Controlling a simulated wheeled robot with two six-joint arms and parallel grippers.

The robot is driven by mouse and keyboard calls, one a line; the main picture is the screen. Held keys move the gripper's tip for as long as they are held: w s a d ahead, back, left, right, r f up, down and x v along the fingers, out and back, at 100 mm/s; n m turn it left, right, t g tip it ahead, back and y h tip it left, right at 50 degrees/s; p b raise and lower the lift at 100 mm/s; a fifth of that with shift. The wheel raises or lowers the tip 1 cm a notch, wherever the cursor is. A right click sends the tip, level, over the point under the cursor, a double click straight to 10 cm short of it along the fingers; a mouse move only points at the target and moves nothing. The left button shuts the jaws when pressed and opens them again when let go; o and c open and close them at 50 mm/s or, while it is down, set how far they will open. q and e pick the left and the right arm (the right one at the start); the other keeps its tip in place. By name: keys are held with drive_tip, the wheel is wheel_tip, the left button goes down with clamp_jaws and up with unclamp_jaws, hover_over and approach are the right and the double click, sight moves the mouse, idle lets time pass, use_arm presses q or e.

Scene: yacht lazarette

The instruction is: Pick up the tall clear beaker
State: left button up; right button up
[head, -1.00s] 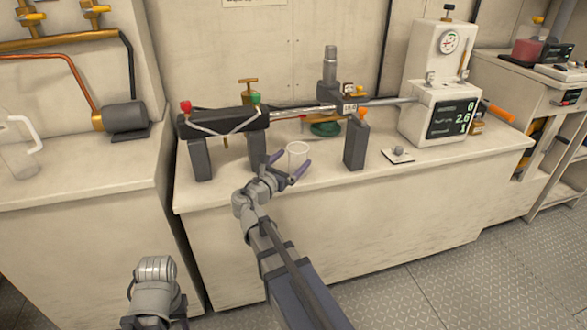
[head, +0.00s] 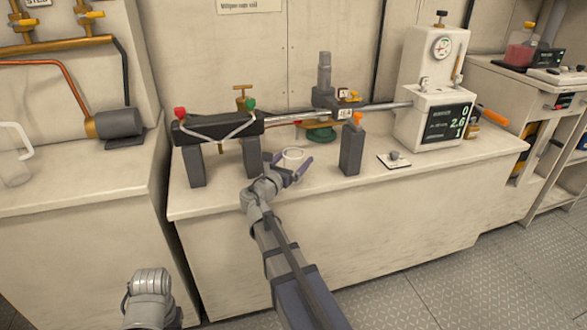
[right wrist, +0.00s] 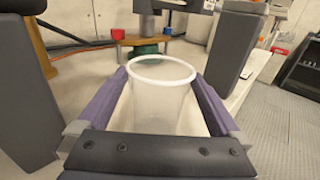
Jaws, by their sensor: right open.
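The tall clear beaker (head: 293,154) stands upright on the bench, with its white rim showing and its lower part hidden by my right gripper. My right gripper (head: 290,166) is open, with one purple finger on each side of the beaker. In the right wrist view the beaker (right wrist: 162,92) stands between the fingers of the right gripper (right wrist: 160,85), with a small gap visible near each finger. The palm bar hides the beaker's base. At the lower left of the head view a grey part of my left arm shows, but no left fingers.
A dark clamp bar (head: 218,127) on posts stands behind and left of the beaker. A dark post (head: 351,150) with an orange top stands to its right. A white instrument (head: 432,95) stands further right. A clear jug (head: 14,165) is on the left counter. The bench front is clear.

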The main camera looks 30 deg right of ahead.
drive_tip(key=x, duration=0.2)
drive_tip(key=shift+w+d, duration=0.25)
drive_tip(key=shift+d, duration=0.1)
drive_tip(key=c, duration=1.3)
wheel_tip(320, 180, up, 10)
drive_tip(key=p, duration=1)
drive_tip(key=shift+a+f, duration=0.1)
